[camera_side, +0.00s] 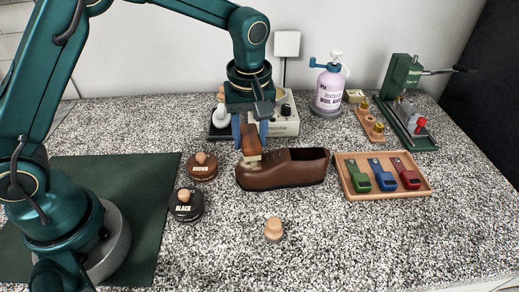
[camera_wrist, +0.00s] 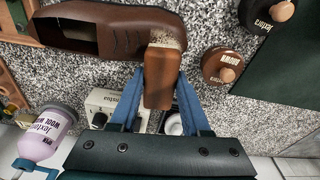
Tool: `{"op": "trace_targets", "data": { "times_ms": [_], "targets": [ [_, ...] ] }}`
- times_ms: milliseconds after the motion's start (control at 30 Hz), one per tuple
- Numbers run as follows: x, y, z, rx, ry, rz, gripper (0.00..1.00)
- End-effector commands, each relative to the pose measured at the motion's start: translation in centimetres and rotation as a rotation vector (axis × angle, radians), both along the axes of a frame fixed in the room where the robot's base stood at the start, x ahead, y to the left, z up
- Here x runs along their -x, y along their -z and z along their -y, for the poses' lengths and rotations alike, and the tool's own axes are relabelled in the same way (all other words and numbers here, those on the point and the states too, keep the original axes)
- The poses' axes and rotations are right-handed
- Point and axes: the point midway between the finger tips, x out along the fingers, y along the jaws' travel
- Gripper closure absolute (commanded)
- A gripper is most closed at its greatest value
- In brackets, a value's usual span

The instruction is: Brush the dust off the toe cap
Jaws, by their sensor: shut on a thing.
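A brown leather shoe (camera_side: 290,172) lies on the speckled worktop, its toe to the left and its dark opening to the right. My gripper (camera_side: 250,135) is shut on a wooden brush (camera_side: 250,143) with pale bristles, pointing down at the toe cap (camera_side: 250,178). The wrist view shows the brush (camera_wrist: 160,78) between my blue fingers (camera_wrist: 158,105), bristles over the toe end. The bristles look at or just above the leather; contact is unclear. I cannot make out dust.
Tins marked BROWN (camera_side: 202,166) and BLACK (camera_side: 186,204) stand left of the shoe. A wooden tray (camera_side: 395,193) with green, blue and red items is close on the right. A small wooden piece (camera_side: 273,229) stands in front. A pump bottle (camera_side: 330,92) and green press (camera_side: 408,115) stand behind.

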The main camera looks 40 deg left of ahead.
Motion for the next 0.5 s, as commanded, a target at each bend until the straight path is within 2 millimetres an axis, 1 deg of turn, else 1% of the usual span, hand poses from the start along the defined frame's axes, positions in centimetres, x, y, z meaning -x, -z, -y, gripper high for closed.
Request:
{"op": "trace_targets", "data": {
  "times_ms": [67,100,133,233,500],
  "targets": [
    [0.1,1.4,0.0,-0.001,-0.001,-0.007,0.98],
    [0.2,1.3,0.2,0.001,0.001,-0.001,1.0],
    [0.4,1.0,0.4,0.0,0.002,0.001,1.0],
    [1.1,1.4,1.1,-0.001,0.003,-0.002,1.0],
    [2.7,1.3,2.9,0.001,0.004,-0.002,1.0]
  ]
}}
